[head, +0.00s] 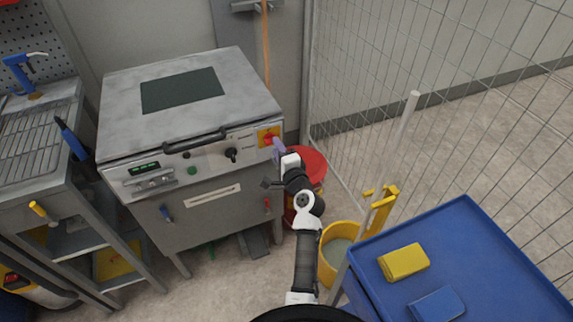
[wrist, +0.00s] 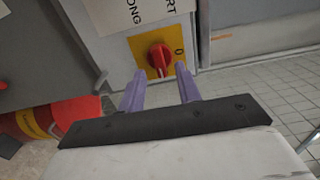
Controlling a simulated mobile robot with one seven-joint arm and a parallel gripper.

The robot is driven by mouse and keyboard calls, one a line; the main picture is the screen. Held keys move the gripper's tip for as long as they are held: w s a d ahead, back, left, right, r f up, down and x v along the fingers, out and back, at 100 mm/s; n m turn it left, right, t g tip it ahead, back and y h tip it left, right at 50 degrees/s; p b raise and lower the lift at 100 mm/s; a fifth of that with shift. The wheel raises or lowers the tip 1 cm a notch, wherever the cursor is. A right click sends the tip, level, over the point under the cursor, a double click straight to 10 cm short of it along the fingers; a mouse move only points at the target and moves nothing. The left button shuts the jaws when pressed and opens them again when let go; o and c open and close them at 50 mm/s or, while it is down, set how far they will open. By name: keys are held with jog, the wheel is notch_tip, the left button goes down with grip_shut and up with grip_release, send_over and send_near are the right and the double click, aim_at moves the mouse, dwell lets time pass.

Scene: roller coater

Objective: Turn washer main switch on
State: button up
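The washer (head: 190,110) is a grey metal cabinet with a control panel on its front. Its main switch (head: 268,137) is a red knob on a yellow plate at the panel's right end. In the wrist view the red knob (wrist: 160,57) sits on its yellow plate with a "0" mark visible to its right. My gripper (head: 278,150) is just in front of the switch in the head view. In the wrist view my gripper (wrist: 160,90) has its two purple fingers spread apart, empty, short of the knob and below it. The knob lies roughly between the finger directions.
A red bin (head: 308,163) stands beside the washer's right side, behind my arm. A yellow bucket (head: 335,255) and a blue cart (head: 480,250) are at right. A wire fence (head: 400,60) runs behind them. A sink bench (head: 40,140) stands left.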

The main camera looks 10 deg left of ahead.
jog(key=b+v, duration=0.2)
jog(key=v, duration=0.8)
jog(key=shift+b, duration=0.35)
jog(key=shift+d, duration=0.1)
